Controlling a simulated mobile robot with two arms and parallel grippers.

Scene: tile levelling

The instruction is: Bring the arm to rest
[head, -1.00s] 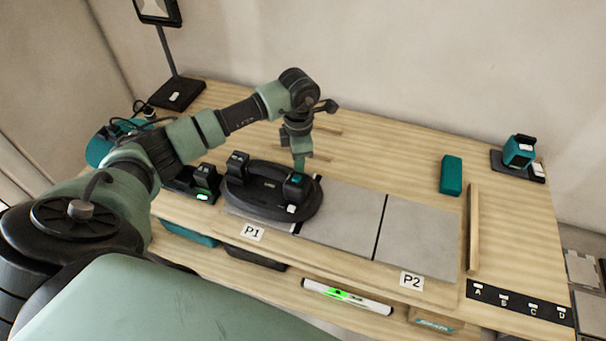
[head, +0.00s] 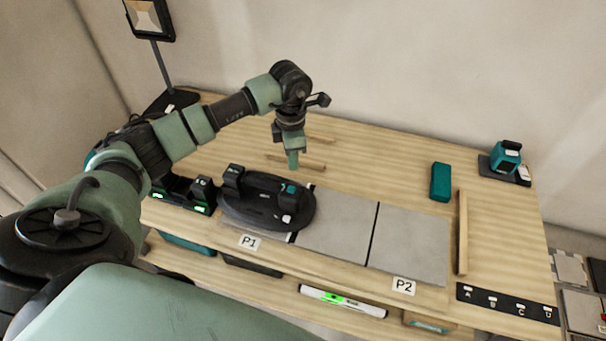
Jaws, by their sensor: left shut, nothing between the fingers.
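My left arm reaches in from the left over the wooden workbench (head: 400,153). My left gripper (head: 292,163) points down with its fingers shut and empty. In the picture it shows just above the back of the black oval suction tool (head: 262,214), apart from it. The tool has two upright grips and sits over the tile area by the P1 label (head: 249,242). Two grey tiles show to its right, a middle one (head: 335,225) and a right one (head: 410,245) by the P2 label (head: 403,286). My right gripper is not in view.
A teal device (head: 506,157) stands at the back right. A black strip marked A to D (head: 507,303) is at the front right.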

